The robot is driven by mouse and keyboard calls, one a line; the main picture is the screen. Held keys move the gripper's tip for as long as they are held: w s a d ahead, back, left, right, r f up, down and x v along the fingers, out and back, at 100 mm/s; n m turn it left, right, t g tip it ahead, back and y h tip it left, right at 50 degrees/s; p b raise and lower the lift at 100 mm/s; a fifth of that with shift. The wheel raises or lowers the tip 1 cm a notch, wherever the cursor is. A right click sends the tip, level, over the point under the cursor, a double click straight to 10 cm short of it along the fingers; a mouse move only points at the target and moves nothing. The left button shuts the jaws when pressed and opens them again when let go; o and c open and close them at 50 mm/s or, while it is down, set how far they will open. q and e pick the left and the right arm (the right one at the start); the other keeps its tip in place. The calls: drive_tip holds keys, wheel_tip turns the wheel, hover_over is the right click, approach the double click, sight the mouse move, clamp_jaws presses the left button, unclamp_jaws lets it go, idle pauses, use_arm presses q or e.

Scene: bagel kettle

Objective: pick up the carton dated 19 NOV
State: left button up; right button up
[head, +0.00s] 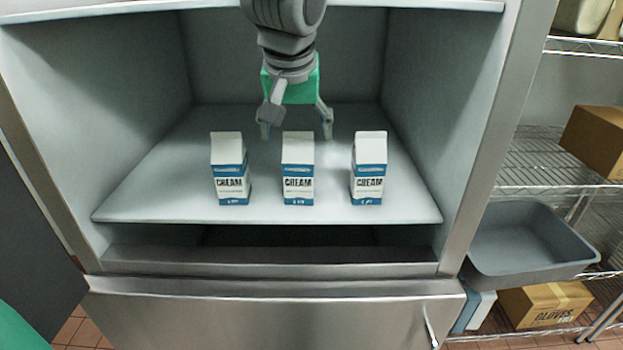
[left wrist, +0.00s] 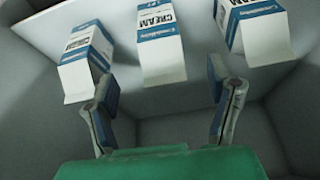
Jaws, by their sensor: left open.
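Three white and blue cream cartons stand upright in a row on the fridge shelf (head: 150,200): a left carton (head: 230,170), a middle carton (head: 298,170) and a right carton (head: 369,170). No date can be read on any of them. My left gripper (head: 296,122) is open and empty, behind and above the middle carton. The left wrist view shows its two fingers (left wrist: 165,100) apart, with the cartons beyond the fingertips: one at upper left (left wrist: 85,62), one in the middle (left wrist: 160,45), one at upper right (left wrist: 260,30). My right gripper is not in view.
The fridge walls (head: 440,110) close in the shelf on both sides, and an upper shelf edge (head: 130,10) runs above. Clear gaps separate the cartons. A grey tub (head: 530,245) and cardboard boxes (head: 595,140) are on a wire rack at right.

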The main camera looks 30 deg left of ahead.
sight(298, 154)
use_arm(q)
drive_tip(key=x, duration=0.3)
drive_tip(key=p+x, duration=0.1)
drive_tip(key=x, duration=0.1)
drive_tip(key=shift+a, duration=0.3)
drive_tip(key=shift+w+d+f, duration=0.15)
drive_tip(key=shift+w+f, duration=0.15)
drive_tip(key=shift+f, duration=0.45)
drive_tip(key=x, duration=0.4)
drive_tip(key=shift+w+d+f, duration=0.1)
drive_tip(key=shift+w+f, duration=0.05)
drive_tip(key=shift+f, duration=0.05)
drive_tip(key=shift+a+f, duration=0.15)
drive_tip(key=shift+a, duration=0.1)
drive_tip(key=c, duration=1.3)
drive_tip(key=shift+d, duration=0.1)
drive_tip(key=c, duration=0.3)
drive_tip(key=shift+c, duration=0.3)
